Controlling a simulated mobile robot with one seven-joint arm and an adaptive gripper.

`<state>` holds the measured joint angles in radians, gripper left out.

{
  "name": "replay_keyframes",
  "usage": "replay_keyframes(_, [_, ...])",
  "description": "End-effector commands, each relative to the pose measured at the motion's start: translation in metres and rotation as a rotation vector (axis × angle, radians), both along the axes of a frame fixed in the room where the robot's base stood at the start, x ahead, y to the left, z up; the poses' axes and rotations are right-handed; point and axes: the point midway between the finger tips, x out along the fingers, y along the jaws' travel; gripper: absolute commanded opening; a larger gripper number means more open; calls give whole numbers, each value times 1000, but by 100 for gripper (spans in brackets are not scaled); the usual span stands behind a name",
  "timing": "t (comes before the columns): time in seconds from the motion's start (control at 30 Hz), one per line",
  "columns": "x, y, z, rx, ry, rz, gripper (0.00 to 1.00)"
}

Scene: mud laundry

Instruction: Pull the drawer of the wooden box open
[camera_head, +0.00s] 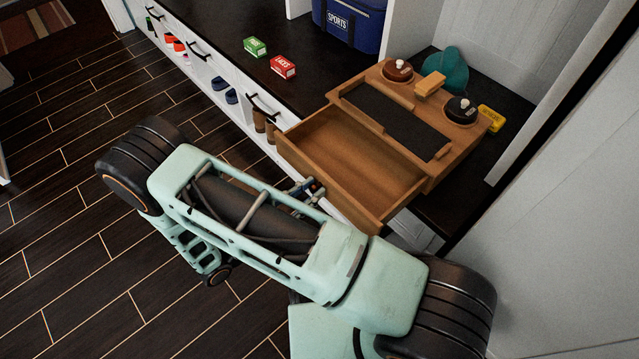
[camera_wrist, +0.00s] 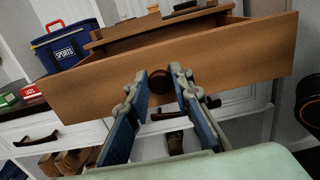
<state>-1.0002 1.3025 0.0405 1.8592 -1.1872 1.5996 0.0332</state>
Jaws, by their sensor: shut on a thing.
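The wooden box (camera_head: 474,132) sits on the dark bench top in the head view, with a dark pad on its top. Its drawer (camera_head: 355,160) is pulled far out toward my arm, and its inside looks empty. In the wrist view the drawer's front panel (camera_wrist: 90,88) spans the picture, with a dark round knob (camera_wrist: 160,83) in its middle. My gripper (camera_wrist: 160,76) has its two fingers on either side of the knob, shut on it. In the head view my gripper (camera_head: 312,188) is at the drawer front, partly hidden by my arm.
Tins, a brush and a yellow box (camera_head: 490,118) are on or near the wooden box. A red laces box (camera_head: 283,67), a green box (camera_head: 255,47) and a blue sports bag (camera_head: 350,22) stand on the bench. A wall rises at right. Open floor lies left.

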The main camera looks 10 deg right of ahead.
Motion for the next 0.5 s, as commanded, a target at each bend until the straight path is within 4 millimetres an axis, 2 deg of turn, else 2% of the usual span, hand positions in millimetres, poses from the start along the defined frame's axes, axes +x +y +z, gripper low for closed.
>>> replay_keyframes(0.43, [-3,4,0,1,1,0,0])
replay_keyframes(0.47, [-3,4,0,1,1,0,24])
replay_keyframes(0.5, [-3,4,0,1,1,0,28])
